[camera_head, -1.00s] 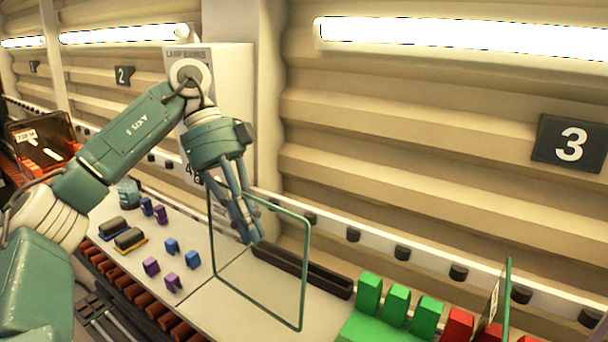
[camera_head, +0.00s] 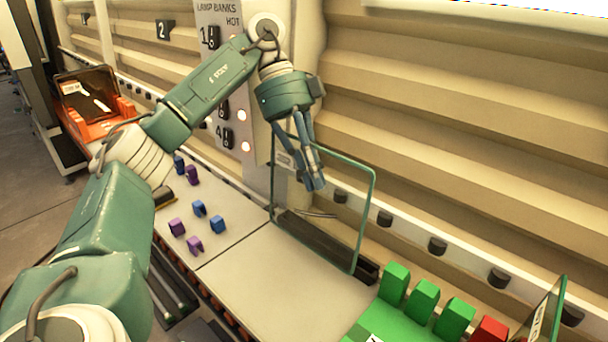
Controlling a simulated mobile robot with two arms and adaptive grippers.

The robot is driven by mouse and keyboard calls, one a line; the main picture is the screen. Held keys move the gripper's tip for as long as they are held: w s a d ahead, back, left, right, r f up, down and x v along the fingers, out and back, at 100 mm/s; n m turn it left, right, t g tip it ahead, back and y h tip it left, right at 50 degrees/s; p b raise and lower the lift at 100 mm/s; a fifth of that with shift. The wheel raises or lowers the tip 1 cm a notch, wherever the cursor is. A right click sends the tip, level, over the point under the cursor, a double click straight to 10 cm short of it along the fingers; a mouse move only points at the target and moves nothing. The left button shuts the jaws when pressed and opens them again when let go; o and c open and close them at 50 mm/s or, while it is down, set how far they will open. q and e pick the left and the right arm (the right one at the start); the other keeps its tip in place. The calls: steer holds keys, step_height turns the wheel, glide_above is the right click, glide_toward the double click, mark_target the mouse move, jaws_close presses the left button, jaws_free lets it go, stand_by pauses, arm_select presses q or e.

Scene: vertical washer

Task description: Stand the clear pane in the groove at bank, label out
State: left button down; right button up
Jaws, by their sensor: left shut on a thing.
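The clear pane (camera_head: 338,215), with thin green edges, is upright and tilted in the head view. My left gripper (camera_head: 313,183) is shut on its upper left part. A small pale patch, perhaps the label, shows beside the fingers; I cannot read it. The dark grooved bar (camera_head: 366,270) lies along the back of the white counter. The pane's lower edge overlaps this bar in the picture; I cannot tell whether it is in the groove or above it. My right gripper is out of view.
Green blocks (camera_head: 394,283) and a red block (camera_head: 489,331) stand at the right, beside another labelled pane (camera_head: 543,318). Small blue and purple pieces (camera_head: 199,208) lie left on the counter. A lamp panel (camera_head: 230,95) stands behind my arm. The counter's front middle is clear.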

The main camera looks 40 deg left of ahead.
arm_select(q)
steer(key=w, duration=0.2)
steer(key=w+f, duration=0.1)
steer(key=w, duration=0.1)
steer(key=shift+d+f, duration=0.15)
steer(key=shift+d, duration=0.05)
steer(key=shift+w+f, duration=0.25)
steer(key=shift+w, duration=0.85)
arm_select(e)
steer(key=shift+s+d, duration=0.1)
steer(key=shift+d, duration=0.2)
arm_select(q)
steer(key=shift+s+d, duration=0.1)
steer(key=shift+s, duration=0.05)
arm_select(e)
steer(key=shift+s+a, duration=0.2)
arm_select(q)
steer(key=shift+f, duration=0.4)
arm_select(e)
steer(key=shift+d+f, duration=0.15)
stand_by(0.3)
